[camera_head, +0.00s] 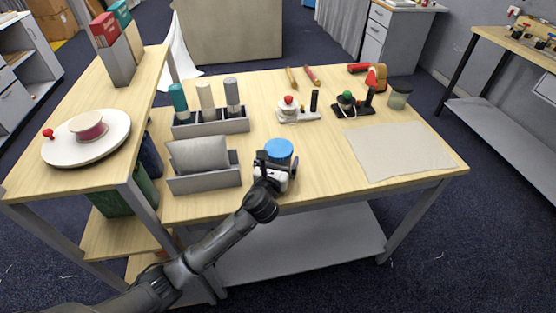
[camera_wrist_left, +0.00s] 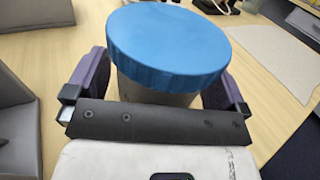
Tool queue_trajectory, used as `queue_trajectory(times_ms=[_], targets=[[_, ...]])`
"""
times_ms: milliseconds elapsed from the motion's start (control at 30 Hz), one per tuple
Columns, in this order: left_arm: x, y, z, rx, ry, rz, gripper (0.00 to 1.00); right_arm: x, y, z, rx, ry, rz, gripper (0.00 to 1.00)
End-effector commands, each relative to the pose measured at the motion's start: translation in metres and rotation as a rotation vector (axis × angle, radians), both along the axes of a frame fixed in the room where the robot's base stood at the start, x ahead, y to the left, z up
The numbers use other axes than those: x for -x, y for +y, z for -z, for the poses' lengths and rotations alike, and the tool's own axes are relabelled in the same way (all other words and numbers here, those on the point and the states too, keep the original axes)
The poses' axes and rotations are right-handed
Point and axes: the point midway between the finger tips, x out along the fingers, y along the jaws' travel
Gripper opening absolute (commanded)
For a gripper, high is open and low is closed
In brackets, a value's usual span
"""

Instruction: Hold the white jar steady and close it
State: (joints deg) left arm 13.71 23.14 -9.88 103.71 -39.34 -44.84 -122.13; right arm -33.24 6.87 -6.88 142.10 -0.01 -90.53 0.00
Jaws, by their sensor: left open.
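The jar (camera_wrist_left: 150,95) stands near the front edge of the table with a wide blue lid (camera_head: 279,149) on top. The lid also shows large in the left wrist view (camera_wrist_left: 168,40). Only a small pale strip of the jar's body shows below the lid; I cannot tell how tightly the lid sits. My left gripper (camera_head: 273,168) is open at the jar, with one dark finger on each side of its body, below the lid. Whether the fingers touch the jar is hidden. My right gripper is in neither view.
A grey holder (camera_head: 205,184) with a grey roll stands left of the jar, and a rack (camera_head: 211,127) with several bottles behind it. A raised shelf (camera_head: 40,182) is at the left. A pale mat (camera_head: 397,150) lies at the right. The tabletop between jar and mat is clear.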

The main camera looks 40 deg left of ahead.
Motion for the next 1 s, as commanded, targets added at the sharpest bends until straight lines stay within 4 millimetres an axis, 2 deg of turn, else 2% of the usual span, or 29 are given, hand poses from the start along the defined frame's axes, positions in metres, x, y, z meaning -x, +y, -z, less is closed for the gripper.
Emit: queue_trajectory(times_ms=[67, 167, 500, 700, 1000], targets=[[0.0, 0.0, -0.004, 0.0, -0.002, 0.0, 1.0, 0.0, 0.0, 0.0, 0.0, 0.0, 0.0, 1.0], [0.011, -0.005, -0.004, -0.001, 0.0, 0.002, 1.0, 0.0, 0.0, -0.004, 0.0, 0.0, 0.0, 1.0], [0.068, -0.032, -0.004, 0.001, 0.0, 0.002, 1.0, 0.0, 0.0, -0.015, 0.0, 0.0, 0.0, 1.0], [0.094, -0.044, -0.003, 0.001, 0.0, 0.002, 1.0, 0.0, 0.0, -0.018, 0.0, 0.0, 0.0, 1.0], [0.109, -0.05, -0.003, 0.001, 0.0, 0.0, 1.0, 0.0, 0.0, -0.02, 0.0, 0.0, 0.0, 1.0]])
